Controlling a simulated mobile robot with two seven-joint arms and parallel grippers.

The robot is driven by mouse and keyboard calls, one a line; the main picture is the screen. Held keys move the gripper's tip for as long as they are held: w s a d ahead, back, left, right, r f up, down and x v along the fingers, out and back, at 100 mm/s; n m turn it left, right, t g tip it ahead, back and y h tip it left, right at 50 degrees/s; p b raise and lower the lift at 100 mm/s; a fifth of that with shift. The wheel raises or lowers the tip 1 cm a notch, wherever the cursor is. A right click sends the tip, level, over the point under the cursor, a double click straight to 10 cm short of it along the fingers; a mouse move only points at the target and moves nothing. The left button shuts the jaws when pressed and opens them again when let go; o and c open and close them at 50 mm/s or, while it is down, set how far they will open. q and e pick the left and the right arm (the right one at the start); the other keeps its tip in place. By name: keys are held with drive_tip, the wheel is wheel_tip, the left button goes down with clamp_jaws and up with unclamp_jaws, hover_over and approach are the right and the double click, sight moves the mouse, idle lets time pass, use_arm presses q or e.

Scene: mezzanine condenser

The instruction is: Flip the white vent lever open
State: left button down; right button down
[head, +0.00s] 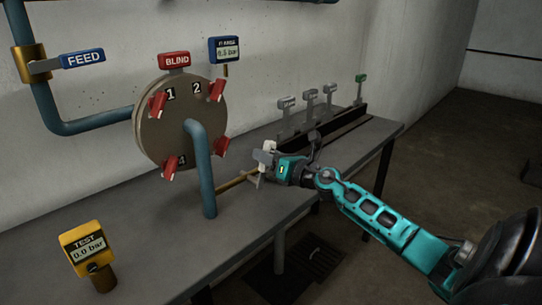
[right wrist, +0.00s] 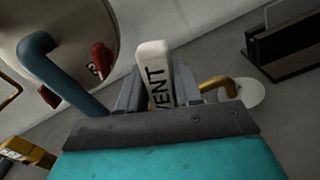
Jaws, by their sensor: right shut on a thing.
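The white vent lever (right wrist: 153,72) shows large in the right wrist view, with the letters "VENT" on its face. It stands up between the two grey fingers of my right gripper (right wrist: 160,98), which is shut on it. In the head view my right gripper (head: 264,163) is at the end of the thin brass pipe (head: 236,182), above the bench. There the gripper hides most of the lever, so its exact angle is hard to tell. My left gripper is not in view.
A round flange (head: 180,120) with several red clamps and a blue pipe (head: 201,170) stands left of my gripper. A yellow test gauge (head: 86,246) is at the front left. A dark rack (head: 330,130) with grey-headed tags stands behind. The bench (head: 150,235) is otherwise mostly clear.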

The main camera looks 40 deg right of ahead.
drive_tip(key=shift+a+r+n+p, duration=0.2)
drive_tip(key=shift+a+n, duration=0.2)
drive_tip(key=shift+n, duration=0.2)
drive_tip(key=shift+a+r+n+p, duration=0.2)
drive_tip(key=shift+a+n, duration=0.2)
drive_tip(key=shift+n, duration=0.2)
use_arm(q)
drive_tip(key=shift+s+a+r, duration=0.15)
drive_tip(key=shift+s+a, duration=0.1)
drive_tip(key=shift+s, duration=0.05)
use_arm(e)
drive_tip(key=shift+s+a+n, duration=0.1)
drive_tip(key=shift+a+n, duration=0.45)
drive_tip(key=shift+n, duration=0.25)
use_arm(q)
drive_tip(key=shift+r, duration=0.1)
use_arm(e)
drive_tip(key=shift+f, duration=0.1)
drive_tip(key=c, duration=0.8)
unclamp_jaws()
drive_tip(key=shift+c, duration=0.2)
drive_tip(key=shift+s, duration=0.1)
use_arm(q)
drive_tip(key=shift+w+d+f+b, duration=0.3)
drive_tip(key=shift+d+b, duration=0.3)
drive_tip(key=shift+b, duration=0.3)
use_arm(e)
drive_tip(key=s, duration=1.2)
drive_tip(key=shift+s+d, duration=0.35)
drive_tip(key=shift+d, duration=0.1)
